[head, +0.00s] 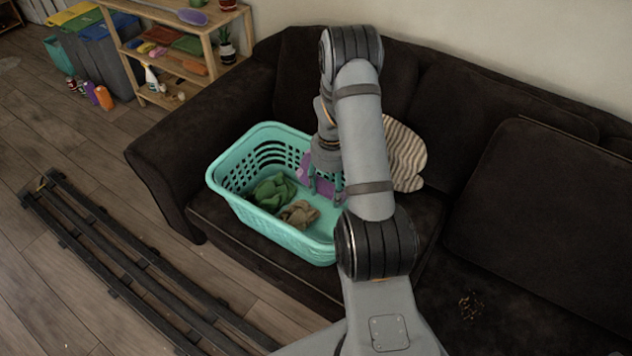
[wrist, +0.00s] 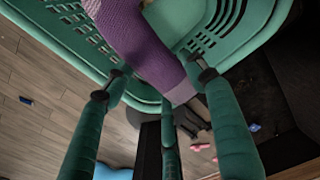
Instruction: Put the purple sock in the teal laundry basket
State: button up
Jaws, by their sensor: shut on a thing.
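The teal laundry basket (head: 225,192) stands on the sofa seat, and its slotted wall also fills the top of the wrist view (wrist: 235,28). My gripper (head: 327,192) points down within the basket's opening, toward its back right side. The gripper's teal fingers (wrist: 163,82) are shut on the purple sock (wrist: 140,40), which stretches up and left from them in the wrist view. In the head view the purple sock (head: 305,166) shows partly beside the fingers, the rest hidden by my arm. I cannot tell whether the sock touches the basket floor.
A green cloth (head: 272,191) and a tan cloth (head: 299,213) lie in the basket. Crumbs (head: 468,305) lie on the seat at right. A wooden shelf (head: 165,68) stands at upper left.

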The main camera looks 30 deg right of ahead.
notch_tip(320, 180, down, 11)
jog(key=b, duration=0.8)
jog(key=shift+b, duration=0.4)
jog(key=shift+s, duration=0.15)
jog(key=o, duration=1.1)
notch_tip(320, 180, up, 12)
jog(key=shift+r, duration=0.1)
